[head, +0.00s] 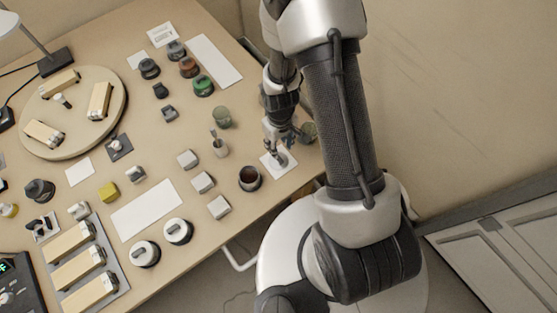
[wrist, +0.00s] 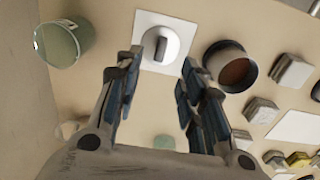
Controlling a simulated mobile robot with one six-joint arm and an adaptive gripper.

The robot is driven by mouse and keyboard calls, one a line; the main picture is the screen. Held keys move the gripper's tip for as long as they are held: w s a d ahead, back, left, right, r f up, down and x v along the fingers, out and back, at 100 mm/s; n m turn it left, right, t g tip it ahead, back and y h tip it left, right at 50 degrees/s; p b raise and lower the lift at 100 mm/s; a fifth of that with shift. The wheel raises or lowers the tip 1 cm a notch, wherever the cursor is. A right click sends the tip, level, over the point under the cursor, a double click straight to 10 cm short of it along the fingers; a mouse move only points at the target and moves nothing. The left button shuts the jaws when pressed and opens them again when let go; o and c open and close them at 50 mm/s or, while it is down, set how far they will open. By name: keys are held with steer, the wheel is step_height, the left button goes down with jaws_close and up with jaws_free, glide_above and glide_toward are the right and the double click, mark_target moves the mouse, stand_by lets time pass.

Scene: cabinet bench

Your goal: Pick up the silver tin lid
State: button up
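The silver tin lid (wrist: 173,48) is a pale round disc with a dark raised bar handle, lying on a white square card (wrist: 190,28). In the head view the lid (head: 283,161) is on its card near the table's right edge, partly hidden by my gripper (head: 280,143). My gripper (wrist: 160,62) is open, with nothing between its fingers in the wrist view. The fingers point toward the lid, one on each side of it in the picture. The height gap is hard to judge.
A dark open tin (head: 250,179) with brown inside stands close by; it also shows in the wrist view (wrist: 230,66). A greenish glass jar (wrist: 62,43) stands on the other side. Pale blocks (head: 203,182) and two white knobbed discs (head: 178,231) stand farther left.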

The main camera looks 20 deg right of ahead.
mark_target(279, 160)
step_height(279, 160, down, 9)
steer(key=b, duration=0.3)
steer(key=shift+c, duration=0.2)
jaws_close()
stand_by(0.4)
